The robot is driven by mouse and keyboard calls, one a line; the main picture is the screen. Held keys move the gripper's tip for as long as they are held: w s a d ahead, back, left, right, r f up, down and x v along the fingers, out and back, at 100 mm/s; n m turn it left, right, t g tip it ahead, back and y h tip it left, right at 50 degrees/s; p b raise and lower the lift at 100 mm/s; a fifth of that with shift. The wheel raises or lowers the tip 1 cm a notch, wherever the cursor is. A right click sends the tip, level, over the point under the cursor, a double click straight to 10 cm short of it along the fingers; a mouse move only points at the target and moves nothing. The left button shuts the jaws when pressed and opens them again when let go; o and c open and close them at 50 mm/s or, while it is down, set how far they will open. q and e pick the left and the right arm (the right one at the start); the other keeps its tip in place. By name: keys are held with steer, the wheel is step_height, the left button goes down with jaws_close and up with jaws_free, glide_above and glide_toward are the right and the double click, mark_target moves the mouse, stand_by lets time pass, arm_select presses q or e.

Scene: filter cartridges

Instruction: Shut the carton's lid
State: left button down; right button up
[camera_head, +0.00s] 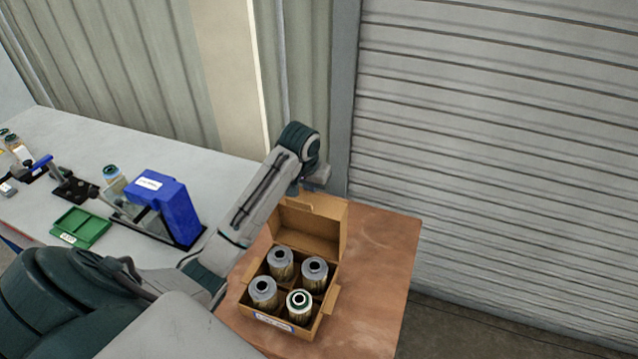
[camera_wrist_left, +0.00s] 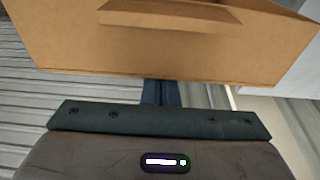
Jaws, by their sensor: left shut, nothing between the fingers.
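The open brown cardboard carton (camera_head: 330,293) stands on the brown table at the lower middle of the head view. Its lid (camera_head: 309,232) stands up at the back edge, and small flaps stick out at the sides.
On the grey bench at left are a blue bin (camera_head: 172,207), a green tray (camera_head: 82,227) and a dark clamp fixture (camera_head: 75,187). A shutter wall (camera_head: 500,130) stands behind. The brown tabletop (camera_head: 375,262) is clear right of the carton.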

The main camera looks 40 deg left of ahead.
mark_target(304, 198)
arm_select(q)
steer(key=shift+s+d+r, duration=0.1)
steer(key=shift+s+r, duration=0.05)
steer(key=shift+s, duration=0.25)
steer(key=shift+s+d+r, duration=0.1)
steer(key=shift+s+d, duration=0.1)
steer(key=shift+s, duration=0.55)
steer(key=shift+s+d+r, duration=0.1)
steer(key=shift+s+d, duration=0.05)
steer(key=shift+s, duration=0.6)
steer(key=shift+s+d, duration=0.2)
steer(key=shift+s, duration=0.75)
steer(key=shift+f, duration=0.1)
